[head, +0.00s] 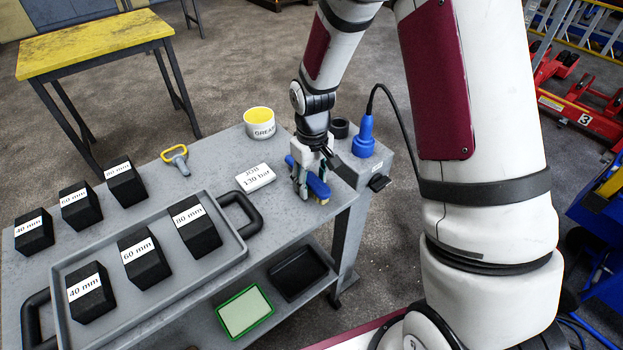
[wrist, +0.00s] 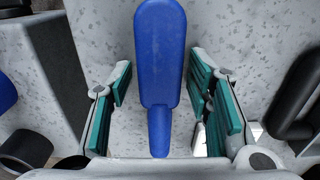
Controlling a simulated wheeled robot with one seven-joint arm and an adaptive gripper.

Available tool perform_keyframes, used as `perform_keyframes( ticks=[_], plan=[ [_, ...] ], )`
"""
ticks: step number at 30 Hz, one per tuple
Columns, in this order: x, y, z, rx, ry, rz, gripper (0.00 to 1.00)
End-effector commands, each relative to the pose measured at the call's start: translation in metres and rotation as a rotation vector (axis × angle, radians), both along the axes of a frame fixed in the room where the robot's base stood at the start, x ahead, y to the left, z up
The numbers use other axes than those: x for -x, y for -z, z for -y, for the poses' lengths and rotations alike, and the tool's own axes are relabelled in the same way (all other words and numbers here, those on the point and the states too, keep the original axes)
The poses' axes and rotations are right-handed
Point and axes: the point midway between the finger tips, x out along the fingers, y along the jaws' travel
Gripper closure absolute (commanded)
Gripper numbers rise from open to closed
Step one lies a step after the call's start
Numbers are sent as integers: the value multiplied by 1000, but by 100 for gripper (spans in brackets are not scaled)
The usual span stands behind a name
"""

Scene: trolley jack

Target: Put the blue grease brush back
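The blue grease brush (head: 318,187) lies on the grey trolley top near its right end, its bristles toward the front edge. In the wrist view the brush (wrist: 160,50) lies lengthwise between the fingers. My gripper (head: 308,184) is down over the brush, pointing at the trolley top. In the wrist view my gripper (wrist: 161,82) is open, with a gap between the brush and the finger pads on either side. A white tub marked GREASE (head: 260,130), with yellow contents, stands behind and to the left of the gripper.
A white block marked JOB 130 bar (head: 255,178) lies left of the gripper. A black ring-like holder (head: 340,128) and a corded blue tool (head: 364,137) stand behind right. A yellow-handled tool (head: 177,159) and a tray (head: 225,262) with black blocks are further left.

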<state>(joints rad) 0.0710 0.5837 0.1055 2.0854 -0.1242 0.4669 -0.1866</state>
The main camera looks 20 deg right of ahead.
Motion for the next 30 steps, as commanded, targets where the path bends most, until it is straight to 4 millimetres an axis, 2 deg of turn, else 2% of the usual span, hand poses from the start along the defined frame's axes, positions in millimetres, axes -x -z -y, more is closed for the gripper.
perform_keyframes(
  ticks=[7, 11, 14, 24, 30],
  plan=[
    [0, -1, 0, 0, 0, 0, 53],
    [-1, -10, 0, 0, 0, 2, 53],
    [-1, -25, 0, 0, 0, 4, 53],
    [0, -94, 1, 0, 1, 4, 53],
    [1, -117, 0, -1, 0, 2, 53]
  ],
)
